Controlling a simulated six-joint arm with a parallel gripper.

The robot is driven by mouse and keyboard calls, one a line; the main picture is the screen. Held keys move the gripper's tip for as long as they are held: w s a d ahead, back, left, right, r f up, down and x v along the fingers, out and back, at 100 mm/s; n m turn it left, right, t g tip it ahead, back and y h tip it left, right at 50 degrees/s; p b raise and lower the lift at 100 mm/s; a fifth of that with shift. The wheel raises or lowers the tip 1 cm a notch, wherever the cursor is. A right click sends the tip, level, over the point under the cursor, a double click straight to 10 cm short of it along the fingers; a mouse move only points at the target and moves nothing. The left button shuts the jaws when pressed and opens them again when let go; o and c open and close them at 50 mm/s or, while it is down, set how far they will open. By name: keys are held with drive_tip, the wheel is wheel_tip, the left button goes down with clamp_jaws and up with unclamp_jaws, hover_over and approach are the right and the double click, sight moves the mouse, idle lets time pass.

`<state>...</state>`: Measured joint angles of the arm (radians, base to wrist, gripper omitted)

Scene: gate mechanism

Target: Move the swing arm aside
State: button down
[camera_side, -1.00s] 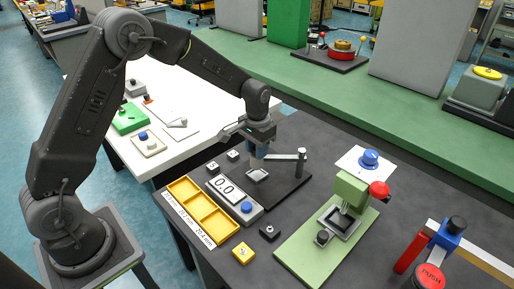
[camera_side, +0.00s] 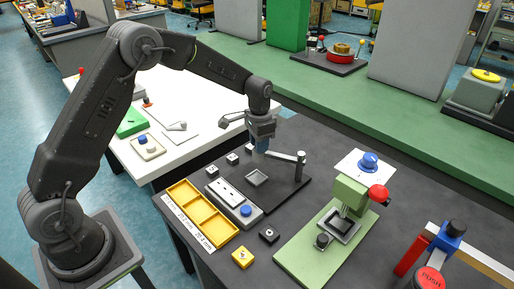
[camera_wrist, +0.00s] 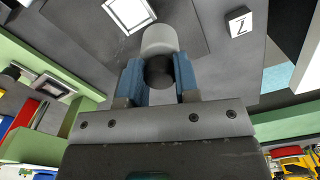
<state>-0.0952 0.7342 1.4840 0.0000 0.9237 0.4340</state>
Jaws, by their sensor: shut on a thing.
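The swing arm (camera_side: 283,156) is a grey bar that runs from an upright post (camera_side: 300,168) on a dark base plate (camera_side: 285,190) to my gripper (camera_side: 260,148). My gripper's blue fingers are shut at the bar's free end. In the wrist view, my gripper (camera_wrist: 160,80) has a dark round knob (camera_wrist: 159,70) between its fingers, with a pale rounded end (camera_wrist: 159,40) beyond it. The fingers partly hide the bar's end. A small square tray (camera_side: 257,178) lies on the plate, in front of the bar and clear of it.
A scale (camera_side: 234,201) with a blue button and a yellow compartment tray (camera_side: 199,211) stand to the left. A green press (camera_side: 345,205) with a red knob stands to the right. Small marked blocks (camera_side: 211,171) lie near the plate's left edge.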

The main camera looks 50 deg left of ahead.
drive_tip(key=w+m, duration=0.8)
drive_tip(key=w, duration=0.1)
drive_tip(key=shift+a, duration=0.35)
drive_tip(key=shift+r, duration=0.1)
drive_tip(key=c, duration=0.8)
unclamp_jaws()
drive_tip(key=shift+c, duration=0.2)
wheel_tip(320, 180, up, 14)
